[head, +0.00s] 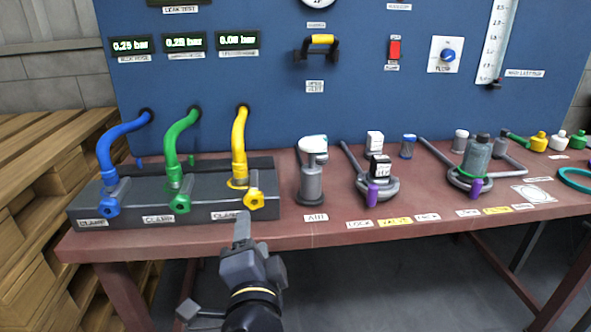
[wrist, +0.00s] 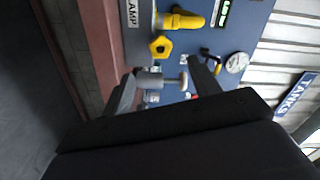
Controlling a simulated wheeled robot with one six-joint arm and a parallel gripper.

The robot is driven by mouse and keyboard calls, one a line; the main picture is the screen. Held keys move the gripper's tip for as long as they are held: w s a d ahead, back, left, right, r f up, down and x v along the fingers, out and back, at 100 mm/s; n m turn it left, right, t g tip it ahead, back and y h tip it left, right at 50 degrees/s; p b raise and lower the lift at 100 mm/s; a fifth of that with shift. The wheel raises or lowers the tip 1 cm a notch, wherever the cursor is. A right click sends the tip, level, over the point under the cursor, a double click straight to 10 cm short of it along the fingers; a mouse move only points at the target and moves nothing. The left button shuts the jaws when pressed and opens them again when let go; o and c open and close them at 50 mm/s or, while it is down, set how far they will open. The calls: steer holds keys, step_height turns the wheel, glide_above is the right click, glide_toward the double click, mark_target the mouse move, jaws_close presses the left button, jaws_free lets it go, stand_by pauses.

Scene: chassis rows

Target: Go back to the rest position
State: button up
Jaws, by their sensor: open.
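My gripper (head: 244,232) is in front of the bench's front edge, below the yellow hose's clamp block, with no contact visible. In the wrist view my gripper (wrist: 163,78) has its two fingers apart with nothing held between them. Beyond the fingers in that view, apart from them, are a grey cylinder fitting (wrist: 150,79) and the yellow clamp knob (wrist: 160,46). In the head view, the yellow clamp knob (head: 255,201) is on the dark clamp block (head: 150,209), just above and behind my gripper.
The reddish bench (head: 300,235) carries a grey pump-like fitting (head: 311,180), ring stands and several small bottles. Blue (head: 115,145), green (head: 176,148) and yellow hoses (head: 239,140) run from the blue panel (head: 270,80) to the block. Wooden pallets (head: 40,180) stand left. Floor under the bench looks mostly clear.

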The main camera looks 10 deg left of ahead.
mark_target(253, 203)
steer(key=b+x, duration=0.2)
steer(key=x, duration=0.7)
steer(key=shift+w, duration=0.45)
steer(key=shift+s, duration=0.15)
